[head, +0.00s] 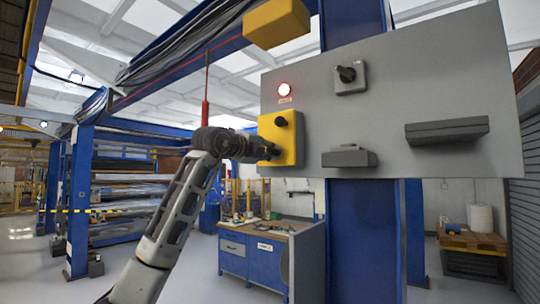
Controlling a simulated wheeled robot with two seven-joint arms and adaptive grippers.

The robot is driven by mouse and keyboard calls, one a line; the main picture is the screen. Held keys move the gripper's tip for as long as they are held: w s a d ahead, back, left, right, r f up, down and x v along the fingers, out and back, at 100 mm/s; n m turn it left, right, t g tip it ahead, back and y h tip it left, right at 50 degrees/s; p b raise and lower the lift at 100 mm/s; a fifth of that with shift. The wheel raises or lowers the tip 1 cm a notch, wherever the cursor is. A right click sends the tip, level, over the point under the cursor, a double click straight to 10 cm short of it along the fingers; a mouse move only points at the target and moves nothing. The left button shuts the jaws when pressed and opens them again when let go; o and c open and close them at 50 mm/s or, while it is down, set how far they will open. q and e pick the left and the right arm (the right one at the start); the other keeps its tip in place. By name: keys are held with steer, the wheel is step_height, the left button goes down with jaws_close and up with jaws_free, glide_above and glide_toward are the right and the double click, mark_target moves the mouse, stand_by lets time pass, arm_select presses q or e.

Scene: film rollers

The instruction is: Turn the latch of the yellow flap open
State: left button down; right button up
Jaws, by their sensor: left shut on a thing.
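The yellow flap (291,137) is on the left part of a grey panel (400,95). A black knob (281,121) sits on its upper half. My left gripper (268,151) is at the lower left edge of the flap, shut on a small dark part that looks like the latch. The gripper itself hides most of that part, so its angle cannot be told. My right gripper is not in view.
A yellow box (276,23) is above. A blue workbench (262,255) stands below, behind my arm.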

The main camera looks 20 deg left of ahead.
arm_select(q)
steer(key=shift+n+b, duration=0.3)
steer(key=shift+n, duration=1)
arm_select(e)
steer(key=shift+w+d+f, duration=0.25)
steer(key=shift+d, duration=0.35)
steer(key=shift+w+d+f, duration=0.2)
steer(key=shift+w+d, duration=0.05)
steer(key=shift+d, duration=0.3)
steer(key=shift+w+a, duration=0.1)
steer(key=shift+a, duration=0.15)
arm_select(q)
steer(key=c, duration=1.4)
jaws_free()
steer(key=shift+a+f, duration=0.1)
steer(key=shift+c, duration=0.2)
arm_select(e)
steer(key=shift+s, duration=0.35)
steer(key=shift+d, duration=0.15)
arm_select(q)
steer(key=shift+s, duration=0.15)
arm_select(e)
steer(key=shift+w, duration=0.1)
arm_select(q)
steer(key=v, duration=1.1)
steer(key=shift+s+a, duration=0.15)
steer(key=shift+s, duration=0.15)
